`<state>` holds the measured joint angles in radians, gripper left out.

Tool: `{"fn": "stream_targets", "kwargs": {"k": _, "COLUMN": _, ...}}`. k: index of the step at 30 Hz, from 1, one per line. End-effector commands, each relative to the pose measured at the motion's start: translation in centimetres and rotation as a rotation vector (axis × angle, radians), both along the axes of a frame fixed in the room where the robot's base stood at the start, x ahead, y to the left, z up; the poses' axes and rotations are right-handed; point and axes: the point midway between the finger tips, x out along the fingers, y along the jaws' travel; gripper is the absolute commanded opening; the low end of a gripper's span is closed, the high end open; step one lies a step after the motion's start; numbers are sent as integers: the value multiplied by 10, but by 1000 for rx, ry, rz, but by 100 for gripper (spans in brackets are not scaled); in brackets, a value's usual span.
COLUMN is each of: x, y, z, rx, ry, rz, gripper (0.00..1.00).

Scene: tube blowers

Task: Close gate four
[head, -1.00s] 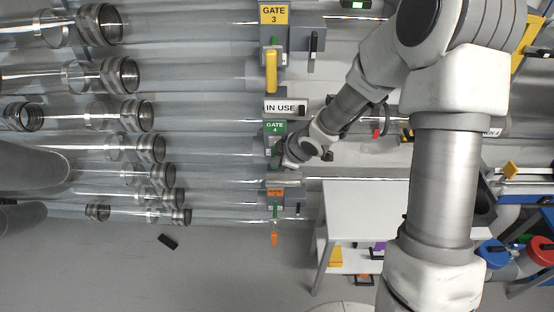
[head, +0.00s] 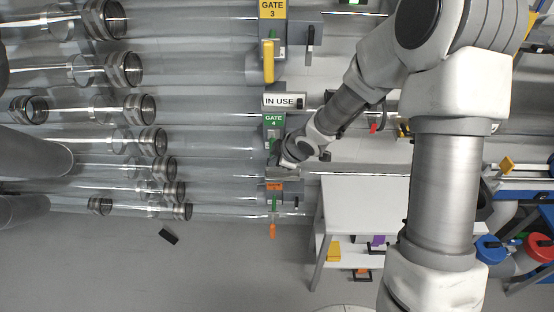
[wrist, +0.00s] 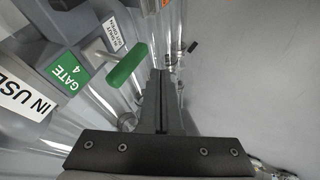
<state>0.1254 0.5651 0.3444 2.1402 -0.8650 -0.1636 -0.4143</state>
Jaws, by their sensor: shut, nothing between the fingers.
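Gate four is a grey housing on a clear tube, with a green label (head: 274,120) that also shows in the wrist view (wrist: 68,71). Its green handle (wrist: 127,66) sits on the end of a metal rod that sticks out from the housing. My gripper (wrist: 161,74) is shut and empty. Its fingers are just right of the green handle in the wrist view, with a small gap in the picture; I cannot tell whether they touch. In the head view my gripper (head: 280,164) is just below the gate four label and hides part of the gate.
An IN USE sign (head: 282,100) is above gate four. Gate three's yellow handle (head: 268,62) is higher up and an orange handle (head: 272,231) hangs below. A white table (head: 365,200) stands right of the orange handle. A black block (head: 168,237) lies on the floor.

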Motion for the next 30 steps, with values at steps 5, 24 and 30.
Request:
{"fn": "stream_targets", "kwargs": {"k": 5, "x": -5, "y": -2, "z": 13, "rx": -1, "ry": -1, "rz": -2, "gripper": 0}}
{"fn": "stream_targets", "kwargs": {"k": 24, "x": -50, "y": -33, "z": 80, "rx": -2, "ry": 3, "rz": 1, "gripper": 0}}
{"fn": "stream_targets", "kwargs": {"k": 30, "x": -50, "y": -37, "z": 82, "rx": -13, "ry": 3, "rz": -15, "gripper": 0}}
